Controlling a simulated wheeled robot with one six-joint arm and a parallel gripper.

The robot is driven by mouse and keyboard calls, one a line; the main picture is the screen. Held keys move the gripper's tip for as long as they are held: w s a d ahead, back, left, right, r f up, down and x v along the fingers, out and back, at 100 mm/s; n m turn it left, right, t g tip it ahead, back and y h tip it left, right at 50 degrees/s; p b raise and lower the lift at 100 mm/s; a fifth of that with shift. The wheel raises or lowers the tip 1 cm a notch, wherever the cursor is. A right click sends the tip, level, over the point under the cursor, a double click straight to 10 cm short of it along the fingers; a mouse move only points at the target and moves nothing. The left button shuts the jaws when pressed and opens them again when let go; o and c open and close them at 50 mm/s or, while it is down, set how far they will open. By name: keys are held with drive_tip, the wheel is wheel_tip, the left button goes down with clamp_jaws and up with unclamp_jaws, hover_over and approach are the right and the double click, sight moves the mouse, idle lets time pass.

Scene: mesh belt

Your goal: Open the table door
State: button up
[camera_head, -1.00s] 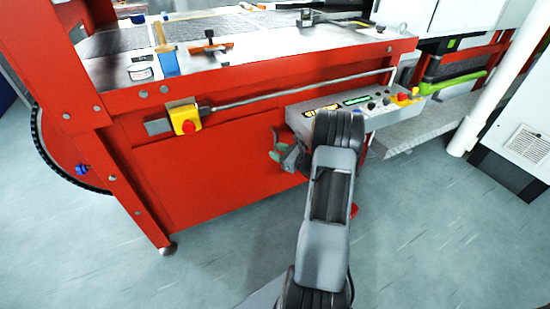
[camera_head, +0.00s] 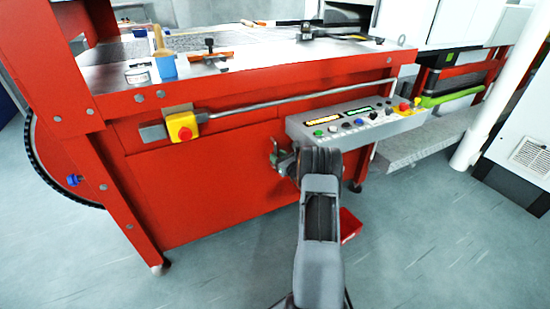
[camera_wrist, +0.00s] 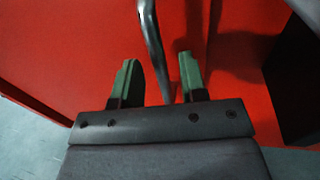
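The table door (camera_head: 200,190) is a flat red panel in the side of the red table, and it looks closed in the head view. It fills the background of the wrist view (camera_wrist: 75,45). A grey metal bar handle (camera_wrist: 152,38) comes down from the top of the wrist view and passes between my gripper's fingers. My gripper (camera_wrist: 158,76) is open, with one green fingertip on each side of the bar and visible gaps. In the head view my gripper (camera_head: 281,158) is at the panel's right part, partly hidden by my arm.
A control box (camera_head: 350,122) with buttons juts out just above my gripper. A long metal rail (camera_head: 290,98) and a yellow-and-red emergency stop (camera_head: 182,127) are on the table's side. A red pedal (camera_head: 350,224) lies on the floor right of my arm. Floor in front is clear.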

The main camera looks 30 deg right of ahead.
drive_tip(key=shift+w, duration=1.05)
clamp_jaws()
